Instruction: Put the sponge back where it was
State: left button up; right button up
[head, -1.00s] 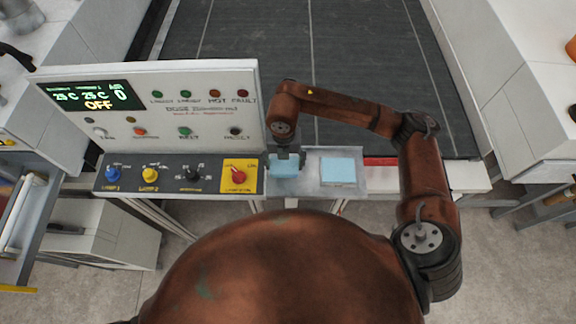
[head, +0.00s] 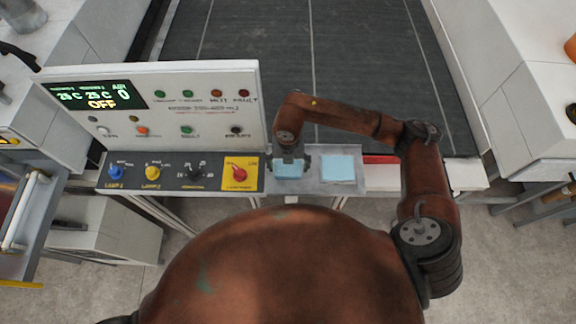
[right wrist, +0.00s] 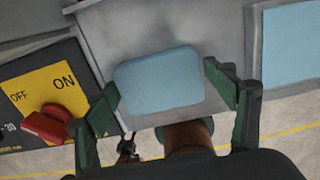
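The light blue sponge (head: 289,172) lies on the grey metal shelf (head: 312,184) right of the control panel. It also shows in the right wrist view (right wrist: 158,82), with rounded edges. My right gripper (head: 292,163) is right over the sponge and open. In the right wrist view its dark green fingers stand apart on either side of the sponge, close to its left and right edges. A flat light blue square with a pale border (head: 339,169) is on the shelf to the right of the sponge, with nothing on it. My left gripper is out of view.
The control panel (head: 220,112) with buttons and a display reading OFF stands to the left. A red rotary switch on a yellow plate (head: 240,173) is just left of the sponge. The dark belt (head: 350,50) runs behind the shelf.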

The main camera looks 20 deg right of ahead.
aim_at(288, 167)
jog(key=shift+o, duration=0.7)
jog(key=shift+r, duration=0.2)
jog(key=shift+w+r, duration=0.1)
jog(key=shift+r, duration=0.25)
notch_tip(288, 167, up, 11)
jog(key=b, duration=0.3)
